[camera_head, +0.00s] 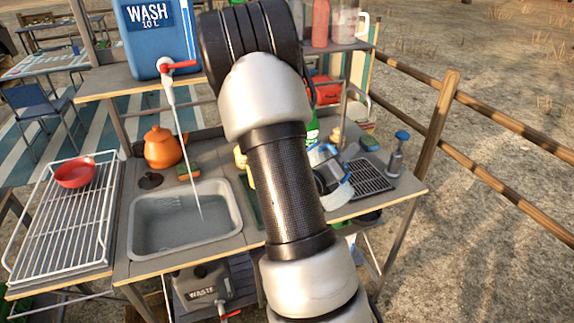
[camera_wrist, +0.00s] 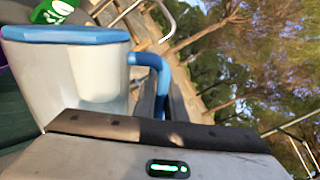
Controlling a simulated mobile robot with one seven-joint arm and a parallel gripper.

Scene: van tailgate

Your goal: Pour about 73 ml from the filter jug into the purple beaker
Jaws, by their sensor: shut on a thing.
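The filter jug (camera_wrist: 62,85) has a clear body, a blue lid and a blue handle (camera_wrist: 157,68). In the wrist view, my gripper (camera_wrist: 172,105) is shut on the handle, with the body to the left. The jug (camera_head: 339,197) shows partly in the head view, behind my arm and above the right side of the counter. I cannot tell its exact tilt or the water level. A small purple patch (camera_wrist: 4,58) at the left edge of the wrist view may be the purple beaker. No purple beaker shows clearly in the head view; my arm hides the middle of the counter.
The sink (camera_head: 185,218) lies left of my arm, below the WASH container (camera_head: 160,35). An orange kettle (camera_head: 162,147) stands behind it. A rack with a red bowl (camera_head: 76,172) is at far left. A pump bottle (camera_head: 397,152) and drain grid (camera_head: 366,180) are at right.

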